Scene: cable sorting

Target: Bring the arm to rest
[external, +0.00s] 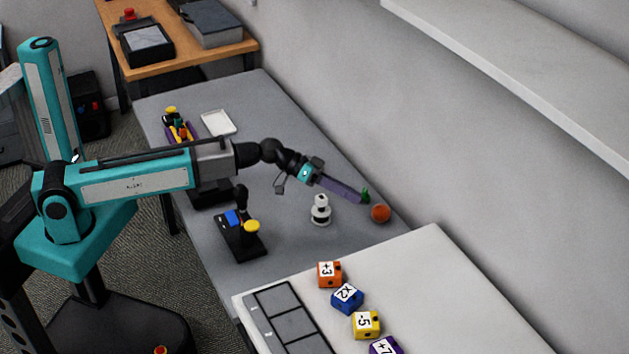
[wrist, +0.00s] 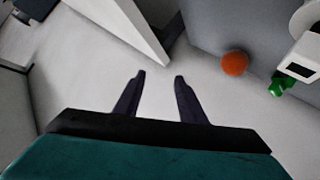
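My arm reaches out over the grey table (external: 285,235), with my gripper (external: 357,196) above its far right part. In the wrist view, the two dark fingers of my gripper (wrist: 160,76) stand apart with nothing between them.
A white stepped piece (external: 320,211) stands below the gripper. A black joystick box (external: 240,240) is nearer my base. Numbered cubes (external: 347,296) and a grey tray (external: 290,318) sit on the white table (external: 440,270). A wall shelf (external: 520,80) overhangs at upper right.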

